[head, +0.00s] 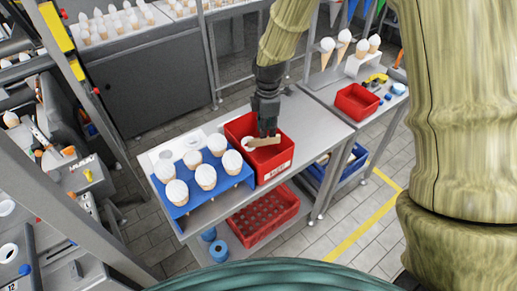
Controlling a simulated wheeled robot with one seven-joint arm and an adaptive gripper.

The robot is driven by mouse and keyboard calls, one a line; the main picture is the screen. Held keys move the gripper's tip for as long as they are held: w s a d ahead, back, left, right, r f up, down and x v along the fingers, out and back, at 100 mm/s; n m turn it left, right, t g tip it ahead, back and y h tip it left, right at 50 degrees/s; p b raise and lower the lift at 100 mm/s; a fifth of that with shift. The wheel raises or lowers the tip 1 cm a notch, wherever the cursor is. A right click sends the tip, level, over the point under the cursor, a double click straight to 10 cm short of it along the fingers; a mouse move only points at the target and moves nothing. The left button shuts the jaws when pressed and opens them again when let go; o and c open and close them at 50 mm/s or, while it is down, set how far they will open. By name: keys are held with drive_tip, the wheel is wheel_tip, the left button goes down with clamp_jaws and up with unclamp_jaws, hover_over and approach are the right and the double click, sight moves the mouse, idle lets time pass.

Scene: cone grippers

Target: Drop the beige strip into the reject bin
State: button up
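The beige strip (264,141) is at the tips of my gripper (267,133), lying crosswise under the dark fingers. My gripper points down and appears shut on the strip. Both are over the opening of the red bin (272,178), which stands on the grey metal table and has a small pale label on its front wall. I take this to be the reject bin, but the label is too small to read. The strip looks near rim height; its exact height above the bin floor cannot be told. The fingers hide part of the bin's inside.
A blue rack (232,183) with several white-topped cones stands just left of the bin. A white roll-like thing (248,144) shows at the bin's left side. Another red bin (357,101) is on the right table. A red crate (262,216) sits on the shelf below.

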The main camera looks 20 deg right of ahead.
drive_tip(key=shift+o, duration=0.5)
drive_tip(key=shift+w+f, duration=0.5)
drive_tip(key=shift+w, duration=0.2)
wheel_tip(320, 180, up, 12)
drive_tip(key=shift+a, duration=0.1)
